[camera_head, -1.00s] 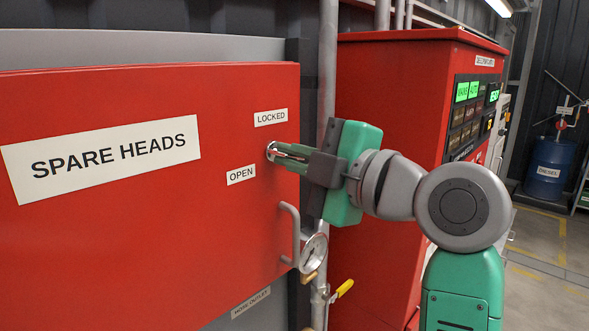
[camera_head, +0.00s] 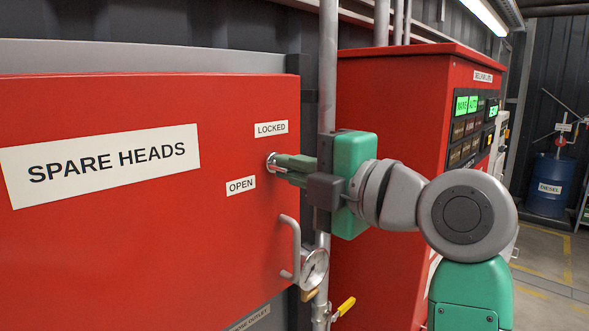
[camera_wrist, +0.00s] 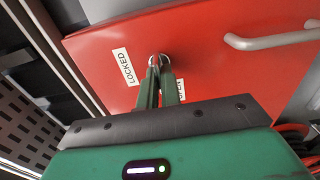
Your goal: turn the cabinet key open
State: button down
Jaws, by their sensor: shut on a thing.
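The red SPARE HEADS cabinet door (camera_head: 120,240) fills the left of the head view and looks shut. Its round metal lock (camera_head: 271,162) sits between the LOCKED label (camera_head: 271,129) above and the OPEN label (camera_head: 241,186) below. My gripper (camera_head: 281,163) is at the lock, its green fingers shut on the key, which is mostly hidden between them. In the wrist view the fingertips (camera_wrist: 161,66) meet at the metal lock, beside the LOCKED label (camera_wrist: 128,67). The OPEN label is partly covered by a finger there. The key's exact angle cannot be made out.
A grey door handle (camera_head: 291,250) is below the lock. A pressure gauge (camera_head: 314,268) and a yellow-handled valve (camera_head: 344,307) are on the vertical pipe (camera_head: 328,80) right of the door. A red control cabinet (camera_head: 390,110) stands behind my arm.

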jog(key=c, duration=1.6)
grip_release()
jog(key=v, duration=0.7)
jog(key=shift+s+d, duration=0.3)
